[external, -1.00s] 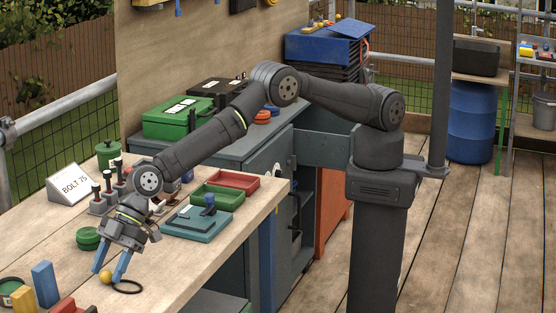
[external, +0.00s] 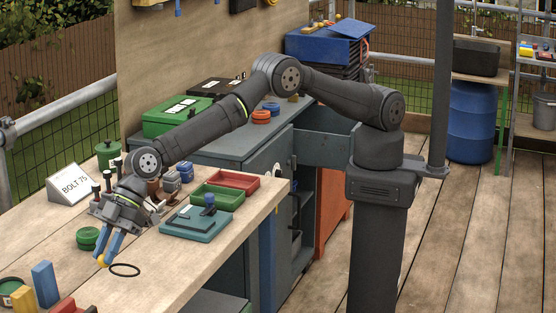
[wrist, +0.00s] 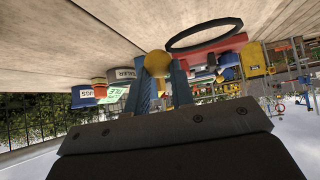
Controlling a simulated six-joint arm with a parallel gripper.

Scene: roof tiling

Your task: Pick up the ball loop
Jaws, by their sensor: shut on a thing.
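The ball loop is a yellow ball (external: 103,261) with a black ring (external: 124,270) beside it, near the front part of the bench. My gripper (external: 107,256) points down with its blue fingers shut on the yellow ball. In the wrist view the ball (wrist: 157,63) sits between the two blue fingertips (wrist: 159,74), and the black ring (wrist: 206,36) extends to the right of it. The ring appears at or just above the bench top; I cannot tell whether it touches.
A green round container (external: 88,238) stands left of my gripper. A blue block (external: 45,284), a yellow block (external: 22,299) and a red piece (external: 68,307) are at the lower left. A teal tray (external: 190,226) and a sign (external: 74,184) are behind. Bench right of the ring is clear.

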